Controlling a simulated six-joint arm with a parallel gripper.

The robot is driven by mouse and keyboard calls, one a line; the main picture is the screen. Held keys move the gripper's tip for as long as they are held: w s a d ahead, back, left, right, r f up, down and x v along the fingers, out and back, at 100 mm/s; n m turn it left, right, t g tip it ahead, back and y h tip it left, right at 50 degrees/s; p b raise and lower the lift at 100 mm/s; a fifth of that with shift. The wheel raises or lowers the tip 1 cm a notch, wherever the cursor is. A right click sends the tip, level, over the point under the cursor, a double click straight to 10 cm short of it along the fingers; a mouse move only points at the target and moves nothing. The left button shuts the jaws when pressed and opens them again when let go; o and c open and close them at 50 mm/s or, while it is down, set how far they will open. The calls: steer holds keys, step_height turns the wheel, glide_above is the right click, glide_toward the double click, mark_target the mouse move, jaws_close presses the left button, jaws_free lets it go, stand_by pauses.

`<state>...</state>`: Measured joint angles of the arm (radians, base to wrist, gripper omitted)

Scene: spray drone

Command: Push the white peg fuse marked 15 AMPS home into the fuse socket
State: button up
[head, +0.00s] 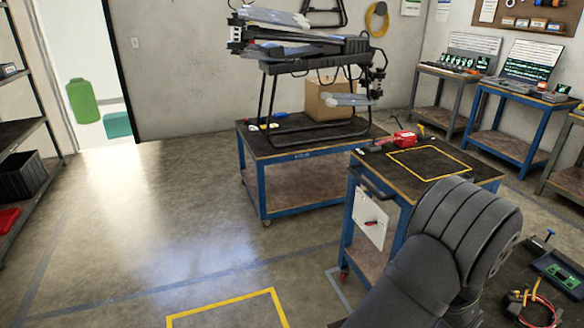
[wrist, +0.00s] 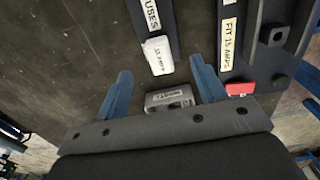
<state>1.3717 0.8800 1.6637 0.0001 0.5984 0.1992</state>
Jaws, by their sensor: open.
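In the wrist view, the white peg fuse (wrist: 158,58) marked 15 AMPS lies on a dark strip labelled FUSES. My gripper (wrist: 161,67) is open, with its two blue fingers apart. The white fuse appears between and just beyond the fingertips, with no finger visibly touching it. A grey fuse-like piece (wrist: 170,99) with a small label lies nearer the palm, between the fingers in the picture. A dark holder (wrist: 258,62) labelled FIT 15 AMPS is at the right; I cannot tell whether its square dark opening (wrist: 278,36) is the fuse socket. My gripper does not show in the head view.
A red piece (wrist: 240,89) lies beside the right finger. In the head view, a blue-framed bench (head: 345,215) with a yellow-outlined top stands beyond my arm. Another bench (head: 255,185) carries a large folded drone (head: 300,45).

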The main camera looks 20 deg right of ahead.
steer(key=shift+f, duration=2)
jaws_close()
steer(key=shift+r, duration=3)
steer(key=shift+w, duration=0.1)
steer(key=w+d+r, duration=0.1)
steer(key=w+r, duration=0.2)
steer(key=w, duration=1.3)
steer(key=shift+w+d, duration=0.4)
steer(key=shift+r, duration=0.1)
